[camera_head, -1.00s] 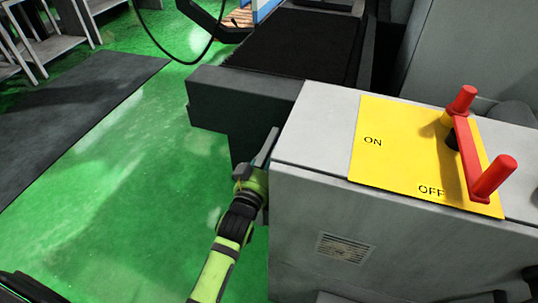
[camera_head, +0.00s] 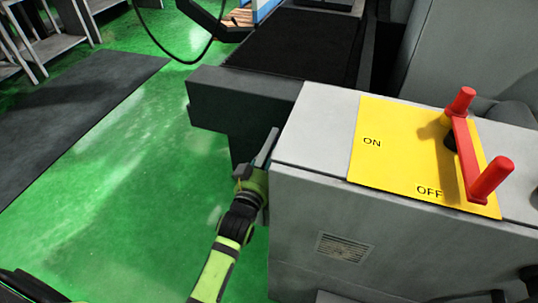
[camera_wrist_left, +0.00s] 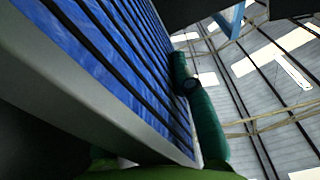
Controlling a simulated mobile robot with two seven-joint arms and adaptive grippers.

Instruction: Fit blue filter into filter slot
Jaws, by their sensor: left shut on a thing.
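The blue filter shows large in the left wrist view (camera_wrist_left: 120,60), with blue pleats inside a grey frame. In the head view only a thin grey edge of it (camera_head: 267,147) shows, tilted, close beside the left side of the grey machine housing. My left gripper (camera_head: 258,178) is shut on the filter, and one dark green finger lies along the frame in the wrist view. The other finger is mostly hidden. The filter slot is not visible, and I cannot tell whether the filter touches the housing. My right gripper is not in view.
The grey machine housing (camera_head: 310,195) fills the right, with a yellow ON/OFF plate (camera_head: 385,160) and a red lever (camera_head: 467,155) on top. A dark machine ledge (camera_head: 235,105) juts left behind the filter. Green floor (camera_head: 120,200) is clear to the left.

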